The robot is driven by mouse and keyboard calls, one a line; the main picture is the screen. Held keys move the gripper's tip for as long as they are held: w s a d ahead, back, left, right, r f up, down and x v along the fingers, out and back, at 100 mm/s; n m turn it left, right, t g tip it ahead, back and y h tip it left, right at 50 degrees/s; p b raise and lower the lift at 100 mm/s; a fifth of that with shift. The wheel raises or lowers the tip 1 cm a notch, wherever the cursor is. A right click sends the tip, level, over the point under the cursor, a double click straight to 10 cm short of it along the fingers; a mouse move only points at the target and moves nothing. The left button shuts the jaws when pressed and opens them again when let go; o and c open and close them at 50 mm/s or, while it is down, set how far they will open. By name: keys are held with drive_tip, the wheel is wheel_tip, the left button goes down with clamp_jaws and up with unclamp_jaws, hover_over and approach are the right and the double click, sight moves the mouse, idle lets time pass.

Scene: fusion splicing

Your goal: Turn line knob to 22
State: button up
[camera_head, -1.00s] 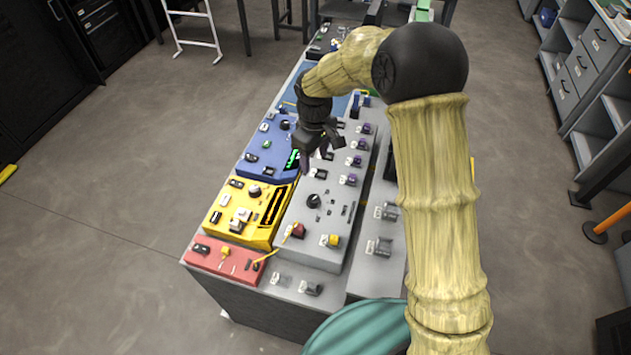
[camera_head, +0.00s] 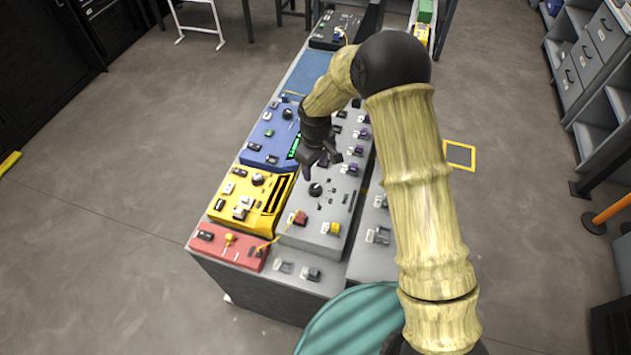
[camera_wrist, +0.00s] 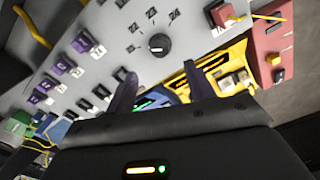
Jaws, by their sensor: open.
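A round black knob (camera_head: 315,189) with a ring of small markings stands on the grey panel (camera_head: 320,210). I cannot tell which knob is the line knob. My gripper (camera_head: 318,170) is above the grey panel, just behind the knob in the head view. In the wrist view its two dark fingers (camera_wrist: 158,85) are apart with nothing between them, and the knob lies beyond the fingertips, not touched.
A yellow panel (camera_head: 225,213) and a blue panel (camera_head: 262,150) lie left of the grey one, with a red panel (camera_head: 218,250) in front. Purple-topped connectors (camera_head: 355,150) line the grey panel behind the knob. A thin yellow cable (camera_head: 275,240) reaches a red connector (camera_head: 300,218).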

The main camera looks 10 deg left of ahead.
sight(315, 187)
wheel_tip(315, 187, down, 9)
drive_tip(key=shift+f+p, duration=0.1)
drive_tip(key=shift+p, duration=1.1)
drive_tip(key=c, duration=1)
drive_tip(key=shift+f+m+b, duration=0.1)
drive_tip(key=shift+m+b, duration=0.4)
drive_tip(key=m+b, duration=0.3)
drive_tip(key=shift+m+b, duration=0.95)
drive_tip(key=shift+m, duration=1.05)
